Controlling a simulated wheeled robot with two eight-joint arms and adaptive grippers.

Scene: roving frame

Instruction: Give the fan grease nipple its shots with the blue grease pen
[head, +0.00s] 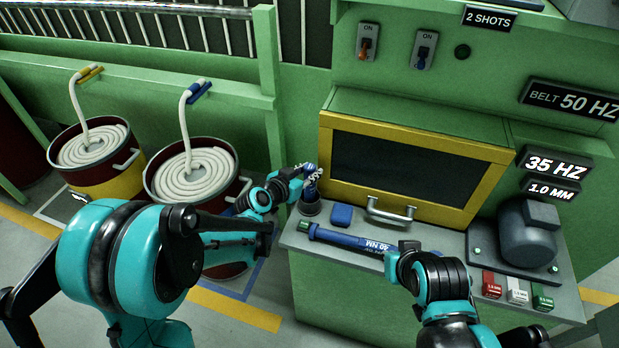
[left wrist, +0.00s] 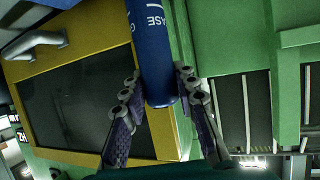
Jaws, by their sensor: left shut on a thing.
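The blue grease pen (left wrist: 158,55) stands between the fingers of my left gripper (head: 311,172), with part of its lettering showing in the left wrist view. My left gripper is shut on it. In the head view the pen shows just above a dark round cup (head: 310,207) at the bench's left end; I cannot tell whether its lower end is still inside. A "2 SHOTS" sign (head: 489,18) is on the green machine above. I cannot make out the fan grease nipple. My right gripper (head: 391,264) is at the right end of a blue "40 NM" tool (head: 345,239); its fingers are unclear.
A yellow-framed dark window (head: 415,172) with a handle (head: 390,212) stands behind the bench. A blue block (head: 341,215), a grey motor (head: 526,235) and small red, white and green blocks (head: 517,290) are on the bench. Two drums with coiled rope (head: 196,178) stand left.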

